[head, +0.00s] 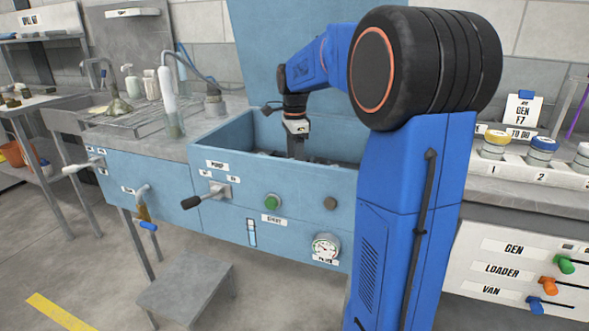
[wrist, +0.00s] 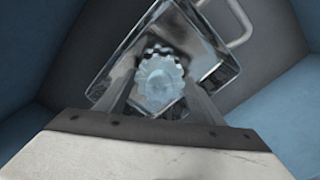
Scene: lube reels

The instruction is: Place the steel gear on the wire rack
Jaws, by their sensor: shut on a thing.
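The steel gear (wrist: 160,82) is a small, pale grey toothed piece. In the wrist view it sits between the two fingers of my gripper (wrist: 160,98), which is shut on it. In the head view my gripper (head: 296,146) reaches down into the blue wash tub (head: 225,137), and its tips and the gear are hidden by the tub's front wall. The wire rack (head: 118,122) lies on the counter left of the tub, well apart from my gripper.
A shiny metal tray or basket (wrist: 222,72) with a wire handle (wrist: 240,22) lies below the gear in the tub. A clear cylinder (head: 174,122), a hose and bottles stand around the rack. The tub's raised blue lid (head: 262,45) stands behind.

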